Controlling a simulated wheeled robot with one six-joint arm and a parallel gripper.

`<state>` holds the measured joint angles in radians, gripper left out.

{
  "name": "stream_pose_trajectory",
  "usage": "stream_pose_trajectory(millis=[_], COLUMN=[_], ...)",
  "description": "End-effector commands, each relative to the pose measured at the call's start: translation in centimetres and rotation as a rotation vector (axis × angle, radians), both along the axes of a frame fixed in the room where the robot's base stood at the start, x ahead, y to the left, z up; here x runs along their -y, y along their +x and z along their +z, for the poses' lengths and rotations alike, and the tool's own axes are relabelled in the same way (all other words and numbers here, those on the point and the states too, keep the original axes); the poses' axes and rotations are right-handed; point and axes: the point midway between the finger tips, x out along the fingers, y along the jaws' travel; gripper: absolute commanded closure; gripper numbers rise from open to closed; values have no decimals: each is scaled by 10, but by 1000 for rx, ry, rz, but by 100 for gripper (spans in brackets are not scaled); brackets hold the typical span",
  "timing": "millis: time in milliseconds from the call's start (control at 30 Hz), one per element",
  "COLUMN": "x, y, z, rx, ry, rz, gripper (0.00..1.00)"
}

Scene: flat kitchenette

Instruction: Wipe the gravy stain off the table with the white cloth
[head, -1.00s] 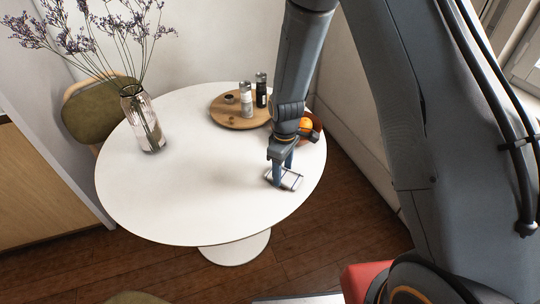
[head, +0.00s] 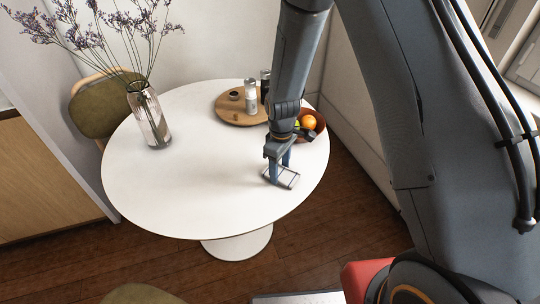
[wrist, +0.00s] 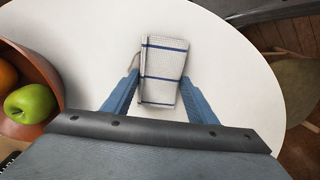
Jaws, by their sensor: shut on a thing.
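The white cloth (head: 288,178) lies folded on the round white table (head: 200,200), near its right front part. In the wrist view the cloth (wrist: 162,72) shows dark blue stripes. My gripper (head: 279,172) points down over the cloth, with its blue fingers on either side of it, shut on it. The cloth appears to rest on or just above the tabletop. A small brownish patch (wrist: 136,62) shows at the cloth's left edge in the wrist view; I cannot tell for sure that it is the gravy stain. No stain shows in the head view.
A bowl with fruit (wrist: 45,85) stands close to my gripper. A wooden board (head: 232,113) with shakers is at the back. A glass vase (head: 148,115) with dried flowers stands at the left. The table's middle and front are clear.

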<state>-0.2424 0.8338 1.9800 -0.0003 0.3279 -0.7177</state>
Motion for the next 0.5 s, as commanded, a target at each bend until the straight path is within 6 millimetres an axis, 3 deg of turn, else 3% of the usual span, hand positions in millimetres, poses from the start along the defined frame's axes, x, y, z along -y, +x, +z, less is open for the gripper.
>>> stream_pose_trajectory(millis=[267, 500], x=[-20, -21], y=[-1, -1], z=[-2, 29], rx=[-1, 0], ry=[0, 0], rz=[-7, -9], gripper=[72, 72])
